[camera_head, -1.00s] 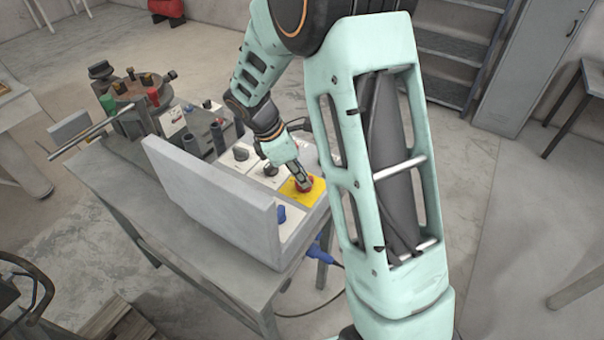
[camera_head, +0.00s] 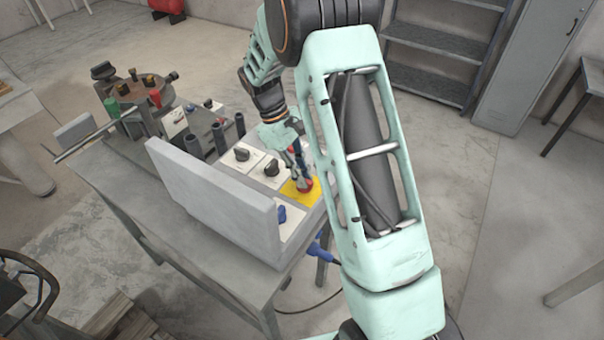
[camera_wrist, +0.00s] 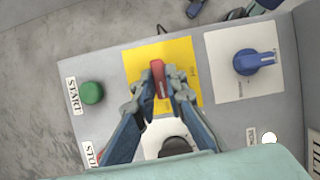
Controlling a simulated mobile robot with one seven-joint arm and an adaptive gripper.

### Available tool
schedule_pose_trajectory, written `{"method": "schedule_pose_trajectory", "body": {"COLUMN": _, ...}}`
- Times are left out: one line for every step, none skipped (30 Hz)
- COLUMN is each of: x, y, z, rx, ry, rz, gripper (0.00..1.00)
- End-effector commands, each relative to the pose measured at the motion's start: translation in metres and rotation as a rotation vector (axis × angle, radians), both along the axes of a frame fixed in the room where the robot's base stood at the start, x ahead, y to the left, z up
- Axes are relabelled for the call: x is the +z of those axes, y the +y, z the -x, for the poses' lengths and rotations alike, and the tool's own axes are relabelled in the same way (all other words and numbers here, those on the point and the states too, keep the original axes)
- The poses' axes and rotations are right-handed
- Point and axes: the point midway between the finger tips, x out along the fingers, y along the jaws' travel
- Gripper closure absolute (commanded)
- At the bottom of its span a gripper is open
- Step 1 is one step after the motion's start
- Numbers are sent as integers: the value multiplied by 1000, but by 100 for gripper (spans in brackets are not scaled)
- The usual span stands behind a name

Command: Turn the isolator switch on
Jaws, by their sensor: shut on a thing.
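The isolator switch is a red handle (camera_wrist: 158,76) on a yellow plate (camera_wrist: 190,62), set in a grey control panel. In the wrist view, the handle runs roughly up and down the picture. In the head view, the red handle (camera_head: 305,186) shows on the yellow plate (camera_head: 313,196) near the panel's right edge. My gripper (camera_wrist: 158,85) is shut on the red handle, one finger on each side. In the head view, my gripper (camera_head: 302,178) comes down onto the handle from above, and my forearm stands to its right.
A blue knob (camera_wrist: 254,62) sits right of the yellow plate and a green START button (camera_wrist: 91,93) left of it. A black knob (camera_wrist: 175,146) is partly hidden below my fingers. A tall grey plate (camera_head: 215,200) stands along the panel's front. A positioner (camera_head: 135,95) occupies the table's far left.

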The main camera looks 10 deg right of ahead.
Motion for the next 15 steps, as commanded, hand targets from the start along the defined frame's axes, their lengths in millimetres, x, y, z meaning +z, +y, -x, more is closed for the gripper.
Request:
{"method": "schedule_pose_trajectory", "body": {"x": 1, "y": -1, "z": -1, "rx": -17, "ry": -1, "rz": 1, "gripper": 100}}
{"method": "schedule_pose_trajectory", "body": {"x": 1, "y": -1, "z": -1, "rx": -26, "ry": -1, "rz": 1, "gripper": 100}}
{"method": "schedule_pose_trajectory", "body": {"x": 1, "y": -1, "z": -1, "rx": -36, "ry": -1, "rz": 0, "gripper": 100}}
{"method": "schedule_pose_trajectory", "body": {"x": 0, "y": -1, "z": -1, "rx": -42, "ry": -1, "rz": 0, "gripper": 100}}
{"method": "schedule_pose_trajectory", "body": {"x": 0, "y": -1, "z": -1, "rx": -47, "ry": -2, "rz": 0, "gripper": 100}}
{"method": "schedule_pose_trajectory", "body": {"x": 0, "y": -1, "z": -1, "rx": -53, "ry": -2, "rz": 0, "gripper": 100}}
{"method": "schedule_pose_trajectory", "body": {"x": 0, "y": -1, "z": -1, "rx": -56, "ry": -1, "rz": 0, "gripper": 100}}
{"method": "schedule_pose_trajectory", "body": {"x": 0, "y": -1, "z": -1, "rx": -59, "ry": -1, "rz": 0, "gripper": 100}}
{"method": "schedule_pose_trajectory", "body": {"x": 0, "y": -1, "z": -1, "rx": -61, "ry": -1, "rz": 0, "gripper": 100}}
{"method": "schedule_pose_trajectory", "body": {"x": 0, "y": -1, "z": -1, "rx": -63, "ry": -2, "rz": 0, "gripper": 100}}
{"method": "schedule_pose_trajectory", "body": {"x": 0, "y": -1, "z": -1, "rx": -65, "ry": -1, "rz": 0, "gripper": 100}}
{"method": "schedule_pose_trajectory", "body": {"x": 0, "y": -1, "z": -1, "rx": -66, "ry": -2, "rz": 0, "gripper": 100}}
{"method": "schedule_pose_trajectory", "body": {"x": 0, "y": -1, "z": -1, "rx": -66, "ry": -2, "rz": 0, "gripper": 100}}
{"method": "schedule_pose_trajectory", "body": {"x": 0, "y": -1, "z": -1, "rx": -66, "ry": -2, "rz": 0, "gripper": 100}}
{"method": "schedule_pose_trajectory", "body": {"x": 0, "y": -1, "z": -1, "rx": -66, "ry": -2, "rz": 0, "gripper": 100}}
